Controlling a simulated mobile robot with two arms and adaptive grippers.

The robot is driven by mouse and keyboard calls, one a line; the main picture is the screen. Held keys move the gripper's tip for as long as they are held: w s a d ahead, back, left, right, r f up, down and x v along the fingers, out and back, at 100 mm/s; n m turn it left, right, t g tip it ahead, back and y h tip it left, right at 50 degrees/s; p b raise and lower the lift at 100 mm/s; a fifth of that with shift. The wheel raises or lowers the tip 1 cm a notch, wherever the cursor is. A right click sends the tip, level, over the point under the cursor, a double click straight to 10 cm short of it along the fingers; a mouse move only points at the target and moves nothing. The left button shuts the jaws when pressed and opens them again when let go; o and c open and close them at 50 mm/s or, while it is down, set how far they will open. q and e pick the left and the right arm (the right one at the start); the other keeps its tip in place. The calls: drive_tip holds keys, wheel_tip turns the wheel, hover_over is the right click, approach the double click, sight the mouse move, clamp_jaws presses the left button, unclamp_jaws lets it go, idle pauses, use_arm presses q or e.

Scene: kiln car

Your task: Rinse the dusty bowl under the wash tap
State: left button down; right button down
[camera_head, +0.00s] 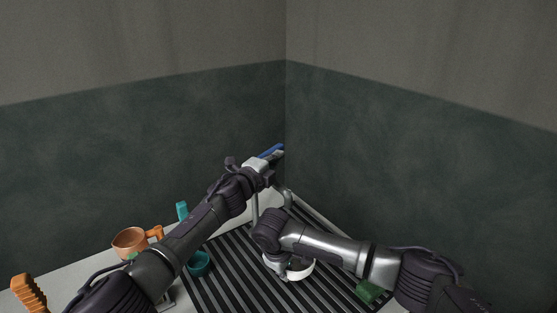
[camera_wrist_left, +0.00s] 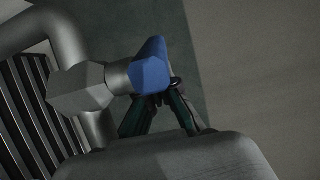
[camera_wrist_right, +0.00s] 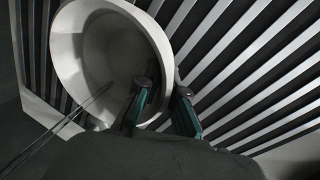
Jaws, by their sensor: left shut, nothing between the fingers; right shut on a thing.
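The white bowl (camera_head: 300,271) is low over the dark slatted rack, partly hidden by my right arm. In the right wrist view the bowl (camera_wrist_right: 68,50) is tilted, with a greyish inside. My right gripper (camera_wrist_right: 163,88) is shut on its wall, one finger inside and one outside. The wash tap (camera_head: 286,195) is a grey bent pipe behind the bowl. Its blue lever (camera_wrist_left: 150,72) is in front of my left gripper (camera_wrist_left: 162,92), which is shut and empty, with its fingertips right by the lever. A thin straight streak crosses the bowl; I cannot tell whether it is water.
An orange ribbed handle (camera_head: 28,292) is at far left. A green block (camera_head: 369,291) lies right of the bowl. Walls close off the back.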

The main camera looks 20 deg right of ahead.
use_arm(q)
drive_tip(key=shift+a, duration=0.15)
idle(0.3)
drive_tip(key=s+d+v, duration=0.1)
drive_tip(key=v, duration=0.8)
drive_tip(key=shift+s, duration=0.35)
drive_tip(key=shift+r, duration=0.1)
use_arm(e)
drive_tip(key=shift+r, duration=0.1)
idle(0.4)
